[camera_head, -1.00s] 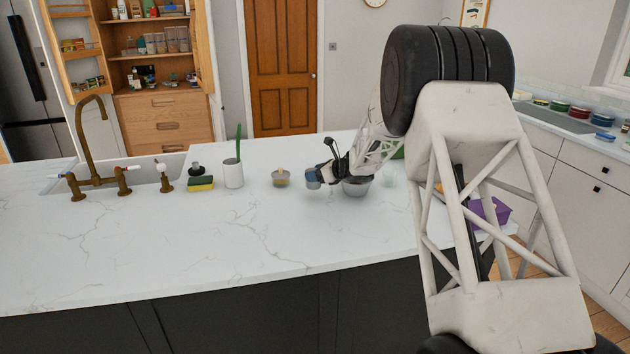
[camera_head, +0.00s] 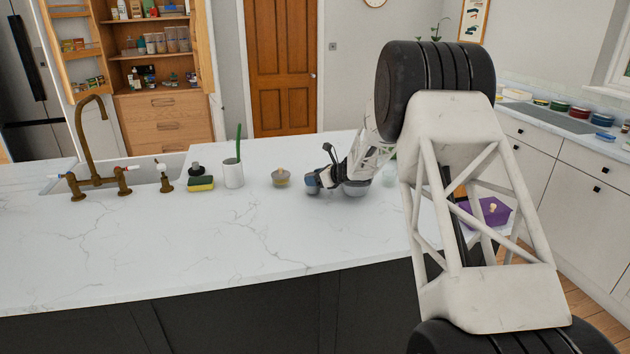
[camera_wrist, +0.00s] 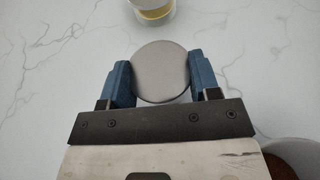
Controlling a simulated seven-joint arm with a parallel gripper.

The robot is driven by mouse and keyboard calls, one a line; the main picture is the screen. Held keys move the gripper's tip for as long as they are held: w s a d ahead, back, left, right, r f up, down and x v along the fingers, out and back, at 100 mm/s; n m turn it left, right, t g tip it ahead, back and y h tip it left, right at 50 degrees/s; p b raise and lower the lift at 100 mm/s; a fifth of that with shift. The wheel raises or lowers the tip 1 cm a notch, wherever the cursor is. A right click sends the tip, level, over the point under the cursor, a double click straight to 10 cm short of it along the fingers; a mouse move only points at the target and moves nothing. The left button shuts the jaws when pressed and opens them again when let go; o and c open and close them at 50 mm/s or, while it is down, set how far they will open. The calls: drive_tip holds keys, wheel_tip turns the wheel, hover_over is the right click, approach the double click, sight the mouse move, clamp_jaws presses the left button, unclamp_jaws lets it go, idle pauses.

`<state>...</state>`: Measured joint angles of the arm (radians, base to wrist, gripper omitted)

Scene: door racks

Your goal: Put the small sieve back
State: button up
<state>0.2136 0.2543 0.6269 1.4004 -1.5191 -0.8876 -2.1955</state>
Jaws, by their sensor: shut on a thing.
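My gripper (camera_head: 312,181) is low over the white worktop and to the left of a metal bowl (camera_head: 356,188). In the wrist view its blue fingers (camera_wrist: 160,82) are shut on a round, flat grey disc (camera_wrist: 161,70) with a darker rim. I cannot tell whether this disc is part of the small sieve, and no other sieve shows clearly. A small clear jar (camera_head: 281,179) with a yellowish band stands just left of my gripper. It also shows ahead of the fingers in the wrist view (camera_wrist: 153,10).
A white cup with a green utensil (camera_head: 233,174), a yellow-green sponge (camera_head: 200,184) and a brass tap (camera_head: 97,150) stand to the left. A purple container (camera_head: 485,212) is at the right, partly behind my arm. The front of the worktop (camera_head: 230,235) is clear.

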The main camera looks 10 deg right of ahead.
drive_tip(key=shift+f, duration=0.35)
drive_tip(key=shift+f, duration=0.15)
drive_tip(key=o, duration=1)
drive_tip(key=shift+c, duration=0.2)
drive_tip(key=v, duration=1.2)
